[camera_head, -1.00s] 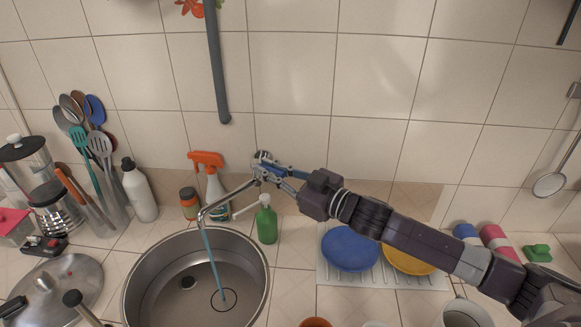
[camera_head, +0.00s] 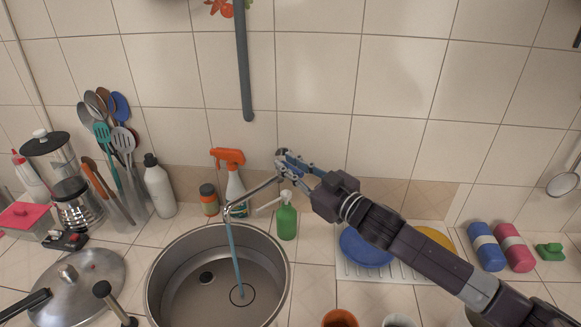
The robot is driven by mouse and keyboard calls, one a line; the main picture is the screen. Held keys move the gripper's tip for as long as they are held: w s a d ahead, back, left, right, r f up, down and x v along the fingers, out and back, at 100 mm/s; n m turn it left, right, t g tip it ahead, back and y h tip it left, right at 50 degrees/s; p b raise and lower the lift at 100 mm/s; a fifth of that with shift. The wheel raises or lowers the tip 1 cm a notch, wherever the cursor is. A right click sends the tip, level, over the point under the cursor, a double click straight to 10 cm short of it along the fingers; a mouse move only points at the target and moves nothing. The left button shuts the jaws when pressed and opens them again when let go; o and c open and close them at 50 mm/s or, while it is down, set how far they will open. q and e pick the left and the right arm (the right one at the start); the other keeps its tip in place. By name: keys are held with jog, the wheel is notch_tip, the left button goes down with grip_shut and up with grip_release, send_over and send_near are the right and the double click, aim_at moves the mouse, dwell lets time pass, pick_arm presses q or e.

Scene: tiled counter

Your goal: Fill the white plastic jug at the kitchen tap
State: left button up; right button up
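The metal tap (camera_head: 251,194) reaches over the round steel sink (camera_head: 155,285) from the wall side. A bluish stream of water (camera_head: 236,262) runs from its spout into the sink. My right gripper (camera_head: 288,163) is at the wall end of the tap, its fingers at or against the fitting there. The fingers overlap with the metal, so I cannot tell whether they are shut on it. The white plastic jug is not clearly seen; a white rim (camera_head: 398,321) shows at the bottom edge, too cut off to identify. My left gripper is not in view.
A green soap bottle (camera_head: 287,220), an orange-topped spray bottle (camera_head: 234,185) and a small jar (camera_head: 209,200) stand close behind the sink. Plates lie on a white rack (camera_head: 410,272) under my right arm. A pan lid (camera_head: 93,285) lies left of the sink.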

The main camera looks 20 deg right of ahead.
jog(key=shift+o, duration=0.9)
jog(key=shift+w+a+f, duration=0.1)
jog(key=shift+w+f, duration=0.1)
jog(key=v, duration=1.2)
